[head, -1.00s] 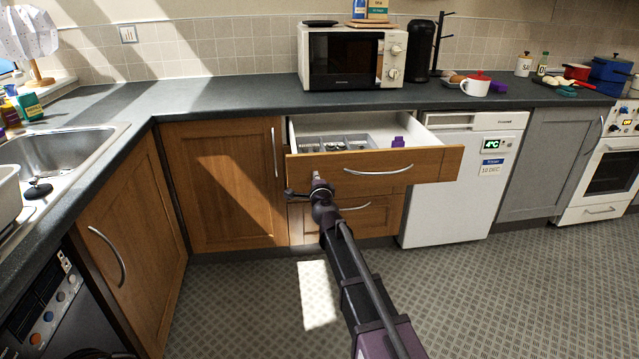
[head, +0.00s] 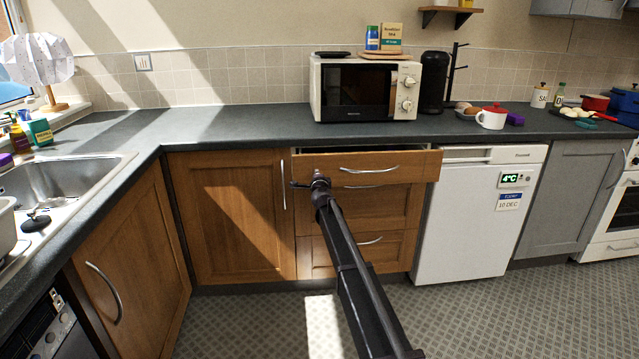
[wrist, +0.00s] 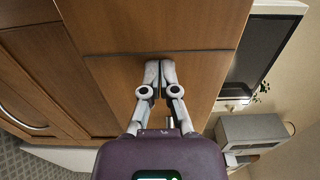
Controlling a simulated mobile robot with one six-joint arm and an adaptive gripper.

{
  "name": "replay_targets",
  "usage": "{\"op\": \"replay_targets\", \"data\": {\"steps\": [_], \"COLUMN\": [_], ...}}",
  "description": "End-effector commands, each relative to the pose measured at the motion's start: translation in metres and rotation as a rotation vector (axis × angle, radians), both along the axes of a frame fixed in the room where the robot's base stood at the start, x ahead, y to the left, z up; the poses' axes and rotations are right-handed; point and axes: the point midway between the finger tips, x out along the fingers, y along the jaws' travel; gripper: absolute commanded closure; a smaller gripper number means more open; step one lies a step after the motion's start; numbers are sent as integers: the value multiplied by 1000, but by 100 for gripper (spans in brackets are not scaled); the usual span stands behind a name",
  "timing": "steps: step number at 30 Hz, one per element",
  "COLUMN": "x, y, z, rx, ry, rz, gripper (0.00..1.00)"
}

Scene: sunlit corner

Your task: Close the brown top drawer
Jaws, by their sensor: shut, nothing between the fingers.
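The brown top drawer (head: 415,165) is pushed most of the way in, with a narrow dark gap along its top edge under the worktop. Its front still stands slightly proud of the cabinet. Its silver bar handle (head: 369,170) is in the middle of the front. My gripper (head: 304,184) is at the lower left of the drawer front, left of the handle. In the wrist view my gripper (wrist: 160,66) has its two fingers together, with the tips against or very close to brown wood (wrist: 150,25) near a seam. Contact cannot be told for certain.
Brown drawers (head: 390,208) lie below, and a brown cupboard door (head: 230,215) is to the left. The worktop (head: 250,117) above carries a microwave (head: 318,90). The patterned floor (head: 240,320) in front is clear.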

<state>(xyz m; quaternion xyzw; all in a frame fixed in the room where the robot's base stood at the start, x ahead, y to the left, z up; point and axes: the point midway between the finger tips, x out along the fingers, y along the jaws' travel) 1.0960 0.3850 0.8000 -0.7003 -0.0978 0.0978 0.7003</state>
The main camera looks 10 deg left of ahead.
Motion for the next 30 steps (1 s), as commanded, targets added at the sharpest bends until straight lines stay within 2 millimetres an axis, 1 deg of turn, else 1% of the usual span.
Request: {"op": "replay_targets", "data": {"steps": [1,3,9,12,18,30], "x": [17,32,70,82,95,99], "y": [6,11,23,27,31,34], "z": [0,0,0,0,0,0], "rx": [0,0,0,0,0,0], "ry": [0,0,0,0,0,0], "rz": [0,0,1,1,1,4], "gripper": [100,100,100,100,100,100]}}
